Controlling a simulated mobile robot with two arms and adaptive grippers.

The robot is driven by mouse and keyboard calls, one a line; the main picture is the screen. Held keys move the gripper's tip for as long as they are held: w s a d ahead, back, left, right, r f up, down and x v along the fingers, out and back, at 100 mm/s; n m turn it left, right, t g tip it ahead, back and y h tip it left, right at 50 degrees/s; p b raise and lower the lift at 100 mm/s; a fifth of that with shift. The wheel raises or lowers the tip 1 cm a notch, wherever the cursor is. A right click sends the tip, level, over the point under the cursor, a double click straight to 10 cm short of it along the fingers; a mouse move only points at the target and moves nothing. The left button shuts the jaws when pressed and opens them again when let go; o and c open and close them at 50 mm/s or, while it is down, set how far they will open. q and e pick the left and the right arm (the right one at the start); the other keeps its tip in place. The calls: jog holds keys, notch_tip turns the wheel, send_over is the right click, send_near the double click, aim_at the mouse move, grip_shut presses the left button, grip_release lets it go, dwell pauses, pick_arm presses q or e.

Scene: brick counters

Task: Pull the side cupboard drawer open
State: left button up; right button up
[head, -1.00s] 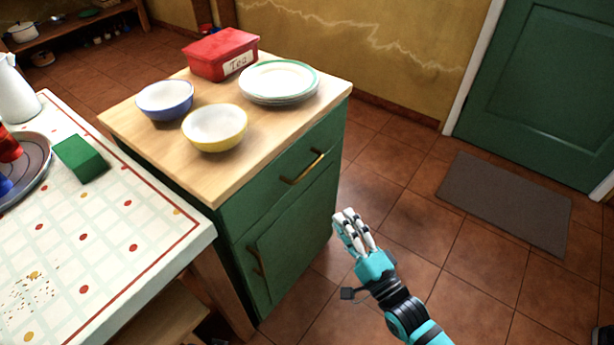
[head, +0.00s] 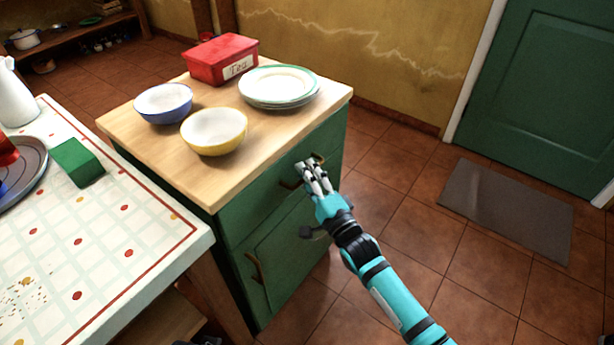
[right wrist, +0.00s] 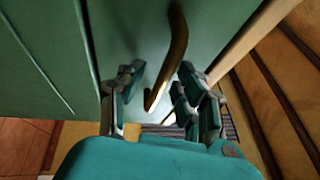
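The side cupboard (head: 275,225) is green with a wooden top. Its drawer (head: 250,205) is shut and has a brass bar handle (head: 289,184). My right gripper (head: 311,174) is at the drawer front and covers the middle of the handle in the head view. In the right wrist view the brass handle (right wrist: 176,55) runs between the spread fingers of my right gripper (right wrist: 160,88). The fingers are open on either side of the handle, with gaps visible. My left gripper is not in view.
A door with its own handle (head: 256,268) is below the drawer. On the cupboard top stand a red tea tin (head: 215,60), a blue bowl (head: 163,102), a yellow bowl (head: 213,132) and plates (head: 279,86). A table (head: 120,235) stands to the left.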

grip_shut()
dwell(0.6)
